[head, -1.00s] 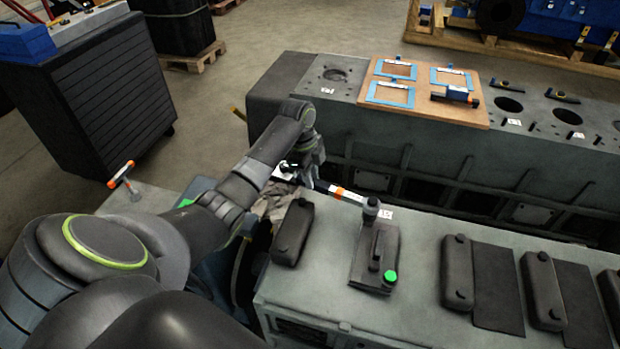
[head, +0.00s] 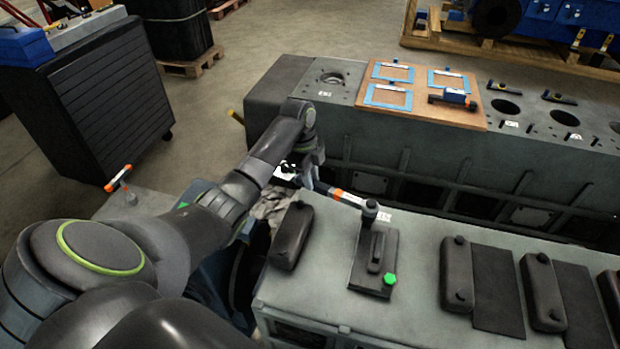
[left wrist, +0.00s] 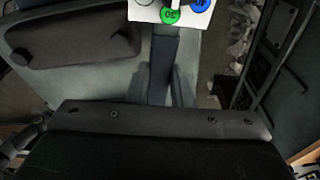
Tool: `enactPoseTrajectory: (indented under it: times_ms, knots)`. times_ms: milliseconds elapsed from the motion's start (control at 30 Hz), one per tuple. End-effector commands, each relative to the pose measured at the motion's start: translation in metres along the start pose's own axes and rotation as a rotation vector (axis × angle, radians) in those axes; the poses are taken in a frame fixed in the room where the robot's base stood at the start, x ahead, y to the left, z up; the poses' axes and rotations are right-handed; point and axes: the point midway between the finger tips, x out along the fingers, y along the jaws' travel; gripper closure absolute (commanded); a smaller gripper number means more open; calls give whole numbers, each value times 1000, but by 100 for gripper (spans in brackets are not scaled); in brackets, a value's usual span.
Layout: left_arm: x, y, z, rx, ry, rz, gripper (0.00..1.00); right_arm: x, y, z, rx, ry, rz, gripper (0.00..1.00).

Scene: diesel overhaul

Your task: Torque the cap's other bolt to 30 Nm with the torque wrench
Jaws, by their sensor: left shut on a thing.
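My left gripper (head: 310,178) is shut on the torque wrench's dark handle (head: 325,187), which also shows between the fingers in the left wrist view (left wrist: 163,75). The wrench has an orange band and runs right to its head (head: 370,207), which sits over the far end of a dark bearing cap (head: 376,255). The bolt under the head is hidden. The cap's near bolt (head: 389,279) has a green top. In the left wrist view a white card (left wrist: 150,13) with green and blue round marks stands at the handle's far end. My right gripper is not in view.
Other dark caps (head: 292,236) (head: 457,275) stand on the grey block (head: 420,235). Behind is a second engine block (head: 400,150) bearing a wooden board (head: 425,108) with blue frames. An orange-handled tool (head: 119,178) stands at the left.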

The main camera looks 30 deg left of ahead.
Motion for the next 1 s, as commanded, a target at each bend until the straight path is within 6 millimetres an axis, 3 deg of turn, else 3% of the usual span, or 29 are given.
enactPoseTrajectory:
  times_ms: [1000]
  knots:
    - [0, -13, 1, 46, -4, -1, 100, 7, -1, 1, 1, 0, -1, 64]
